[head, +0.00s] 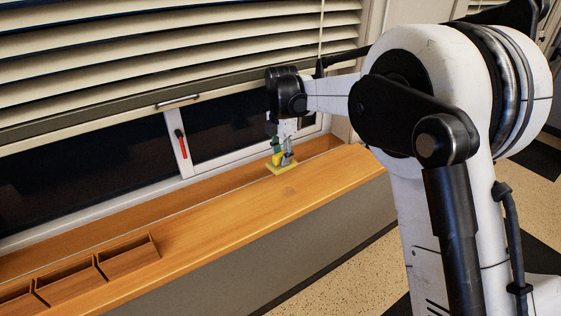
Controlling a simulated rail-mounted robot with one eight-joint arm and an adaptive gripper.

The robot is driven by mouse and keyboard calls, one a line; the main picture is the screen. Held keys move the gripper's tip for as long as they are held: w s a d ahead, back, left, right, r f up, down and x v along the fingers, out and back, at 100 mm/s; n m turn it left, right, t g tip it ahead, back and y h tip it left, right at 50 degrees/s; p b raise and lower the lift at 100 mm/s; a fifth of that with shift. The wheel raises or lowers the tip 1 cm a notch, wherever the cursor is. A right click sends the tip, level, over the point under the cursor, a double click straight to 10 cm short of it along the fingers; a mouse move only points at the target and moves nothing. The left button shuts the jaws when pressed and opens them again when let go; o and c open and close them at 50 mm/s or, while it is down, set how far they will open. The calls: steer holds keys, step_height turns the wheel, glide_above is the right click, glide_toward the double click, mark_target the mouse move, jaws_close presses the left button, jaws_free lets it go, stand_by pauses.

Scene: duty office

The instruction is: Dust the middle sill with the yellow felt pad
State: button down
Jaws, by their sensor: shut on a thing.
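The yellow felt pad (283,168) lies flat against the wooden sill (225,209) near its right end, as far as I can tell touching it. My gripper (283,154) is above the pad, pointing down, and shut on a small upright part of it; a green piece shows beside the fingers. The fingertips are small and partly hidden in this view. The sill runs along below the window, from lower left to upper right.
A wooden divided tray (128,262) stands on the sill at lower left. Half-lowered blinds (170,50) hang above the window, whose frame has a red handle (181,146). The sill between tray and pad is clear. Speckled floor (340,262) lies in front.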

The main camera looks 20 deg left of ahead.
steer(key=shift+r+p, duration=0.4)
steer(key=shift+r, duration=0.9)
